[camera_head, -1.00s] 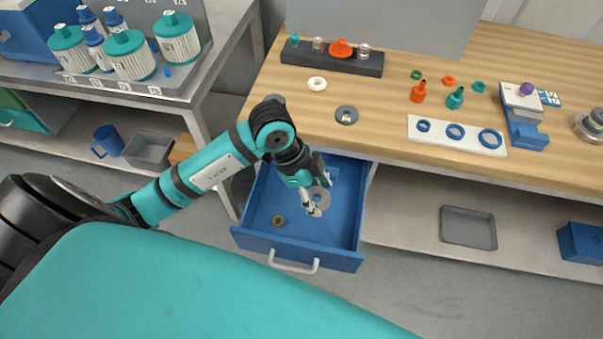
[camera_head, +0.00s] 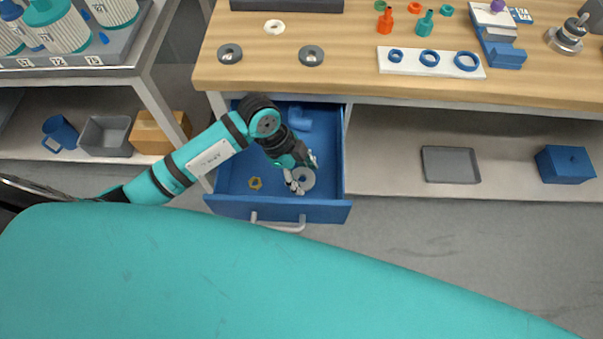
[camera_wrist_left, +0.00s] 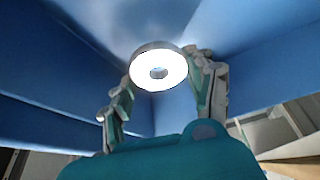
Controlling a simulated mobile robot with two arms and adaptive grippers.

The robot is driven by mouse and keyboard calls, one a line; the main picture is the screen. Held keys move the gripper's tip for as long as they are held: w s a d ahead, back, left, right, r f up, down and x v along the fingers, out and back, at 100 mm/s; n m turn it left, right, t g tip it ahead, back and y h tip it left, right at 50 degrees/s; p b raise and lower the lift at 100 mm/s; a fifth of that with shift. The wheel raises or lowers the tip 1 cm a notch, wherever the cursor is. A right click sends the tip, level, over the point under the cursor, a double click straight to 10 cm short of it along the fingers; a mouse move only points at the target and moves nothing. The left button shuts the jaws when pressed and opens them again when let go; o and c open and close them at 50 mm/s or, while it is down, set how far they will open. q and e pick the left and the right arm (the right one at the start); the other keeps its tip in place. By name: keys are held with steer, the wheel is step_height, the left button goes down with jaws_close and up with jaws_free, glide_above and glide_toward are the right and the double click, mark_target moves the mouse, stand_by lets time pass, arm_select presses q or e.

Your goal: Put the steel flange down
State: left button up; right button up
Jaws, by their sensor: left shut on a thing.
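The steel flange (camera_head: 310,178) is a flat grey ring with a central hole, inside the open blue drawer (camera_head: 229,183). It also shows as a bright ring in the left wrist view (camera_wrist_left: 160,57). My left gripper (camera_head: 295,181) is shut on the flange, its fingers on both sides of the ring in the left wrist view (camera_wrist_left: 160,92). I cannot tell whether the flange touches the drawer floor. My right gripper is not in view.
A brass nut (camera_head: 255,183) lies in the drawer to the left, and a blue fitting (camera_head: 299,119) at its back. Two dark grey rings (camera_head: 230,54) (camera_head: 311,56) and a white ring (camera_head: 274,27) lie on the wooden bench (camera_head: 350,82) above. The drawer's front left floor is mostly free.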

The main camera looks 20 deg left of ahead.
arm_select(q)
steer(key=shift+f, duration=0.85)
steer(key=o, duration=1.4)
steer(key=shift+c, duration=0.2)
steer(key=shift+r, duration=0.25)
steer(key=v, duration=1.2)
steer(key=shift+r+p, duration=0.3)
steer(key=shift+p, duration=0.15)
